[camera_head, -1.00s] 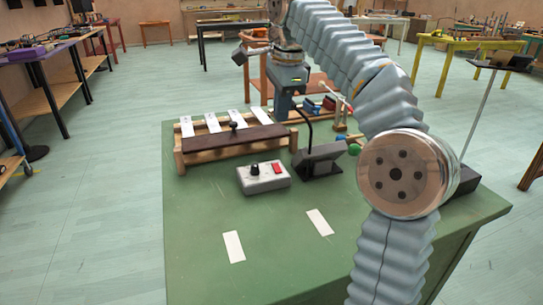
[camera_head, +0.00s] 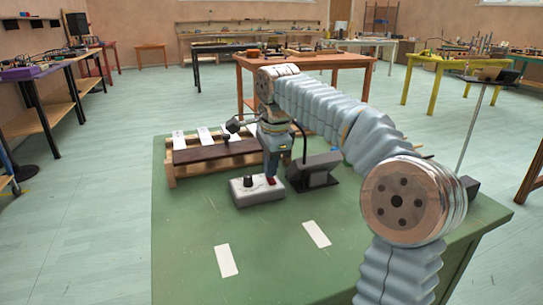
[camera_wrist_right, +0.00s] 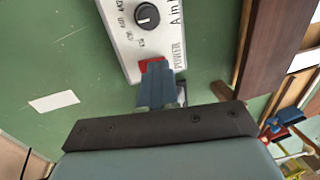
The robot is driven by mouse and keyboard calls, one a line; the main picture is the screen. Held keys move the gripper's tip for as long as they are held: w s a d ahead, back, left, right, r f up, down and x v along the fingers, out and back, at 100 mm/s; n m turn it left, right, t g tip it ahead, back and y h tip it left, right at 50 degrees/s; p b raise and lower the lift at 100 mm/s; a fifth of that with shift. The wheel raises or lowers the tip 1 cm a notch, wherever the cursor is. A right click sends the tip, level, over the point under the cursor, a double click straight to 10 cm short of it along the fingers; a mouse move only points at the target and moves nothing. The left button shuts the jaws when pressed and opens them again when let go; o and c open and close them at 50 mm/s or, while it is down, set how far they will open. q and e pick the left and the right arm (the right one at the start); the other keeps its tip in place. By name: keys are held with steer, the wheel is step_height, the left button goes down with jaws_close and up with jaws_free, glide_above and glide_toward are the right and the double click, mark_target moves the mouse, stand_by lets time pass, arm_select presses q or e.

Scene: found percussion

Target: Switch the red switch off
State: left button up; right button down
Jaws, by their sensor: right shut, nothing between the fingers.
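The red switch (camera_wrist_right: 152,65) sits on a pale grey control box (camera_wrist_right: 125,45) beside printed "POWER" lettering and a black knob (camera_wrist_right: 147,15). In the head view the box (camera_head: 258,197) stands on the green table, and the switch is mostly hidden behind my gripper. My right gripper (camera_head: 270,178) is shut and empty, pointing down at the switch end of the box. In the right wrist view its blue fingertips (camera_wrist_right: 155,78) overlap the lower part of the switch. I cannot tell whether they touch it, or which way the switch is tipped. My left gripper is not in view.
A wooden rack with white labelled bars (camera_head: 206,140) stands behind the box. A dark angled stand (camera_head: 315,171) is close on the right.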

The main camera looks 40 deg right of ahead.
steer(key=shift+w+f, duration=0.1)
steer(key=shift+f, duration=0.15)
